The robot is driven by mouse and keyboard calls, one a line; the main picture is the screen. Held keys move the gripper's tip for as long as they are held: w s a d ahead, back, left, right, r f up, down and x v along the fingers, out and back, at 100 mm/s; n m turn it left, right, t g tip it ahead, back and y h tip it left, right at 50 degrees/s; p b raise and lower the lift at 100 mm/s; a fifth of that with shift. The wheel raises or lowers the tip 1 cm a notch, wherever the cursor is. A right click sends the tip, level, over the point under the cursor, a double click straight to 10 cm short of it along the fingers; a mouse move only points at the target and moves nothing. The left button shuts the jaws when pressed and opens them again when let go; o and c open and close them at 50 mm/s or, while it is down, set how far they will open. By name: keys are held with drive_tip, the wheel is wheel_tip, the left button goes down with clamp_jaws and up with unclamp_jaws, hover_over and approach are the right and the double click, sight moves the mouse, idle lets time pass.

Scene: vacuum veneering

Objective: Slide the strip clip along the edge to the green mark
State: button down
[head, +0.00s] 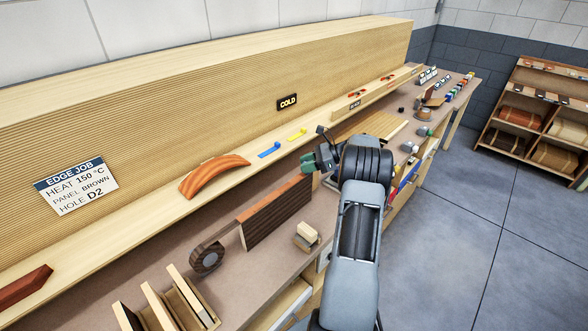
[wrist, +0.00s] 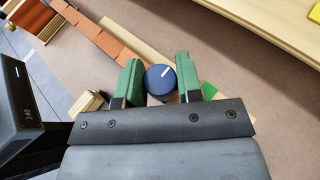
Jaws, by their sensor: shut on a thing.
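The strip clip (wrist: 161,80) shows in the wrist view as a blue round top with a white line. My gripper (wrist: 161,84) is shut on it, one green finger on each side. The gripper also shows in the head view (head: 318,162), at the far end of the orange-brown strip (head: 275,198) on the dark panel's edge (head: 272,223). The strip (wrist: 98,38) runs up and left from the fingers in the wrist view. A green patch (wrist: 209,92), seemingly the green mark, shows just right of the right finger, partly hidden. The clip is hidden in the head view.
A brown roll (head: 207,258) stands at the panel's near end. Small wooden blocks (head: 307,234) lie in front of the panel. A curved orange piece (head: 215,175) and blue (head: 269,149) and yellow (head: 297,135) items lie on the back ledge. Slotted wooden boards stand at the near end.

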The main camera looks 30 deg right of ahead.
drive_tip(key=shift+w+d+p, duration=0.15)
drive_tip(key=shift+w+d, duration=0.05)
drive_tip(key=shift+d, duration=0.6)
drive_tip(key=shift+w+d+p, duration=0.2)
drive_tip(key=shift+d, duration=0.55)
drive_tip(key=shift+w+d+p, duration=0.15)
drive_tip(key=shift+w+d, duration=0.05)
drive_tip(key=shift+d, duration=0.6)
drive_tip(key=c, duration=0.8)
unclamp_jaws()
drive_tip(key=shift+p+v, duration=0.95)
drive_tip(key=shift+v, duration=4.95)
drive_tip(key=shift+s, duration=0.1)
